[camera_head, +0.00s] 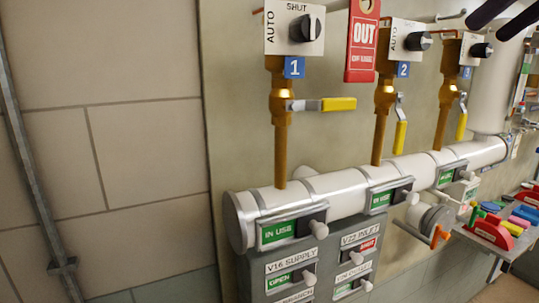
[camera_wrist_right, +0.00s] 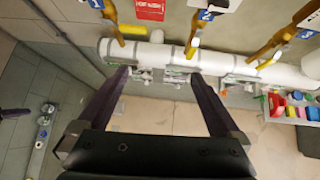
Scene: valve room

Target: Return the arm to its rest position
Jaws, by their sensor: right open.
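My right gripper (camera_head: 486,30) shows at the top right corner of the head view as two dark purple fingers in front of the wall. In the right wrist view its fingers (camera_wrist_right: 160,74) stand wide apart with nothing between them. They point toward the white pipe (camera_wrist_right: 180,55), and I see no contact. A dark purple tip (camera_wrist_right: 12,113) at the left edge of the wrist view may be part of my left gripper; its jaws cannot be made out. My left gripper does not show in the head view.
The horizontal white pipe (camera_head: 345,190) carries several brass valves. Valve 1's yellow handle (camera_head: 338,104) lies sideways; valve 2's handle (camera_head: 400,137) hangs down. A red OUT tag (camera_head: 363,45) hangs between them. A tray of coloured parts (camera_head: 495,232) is at right.

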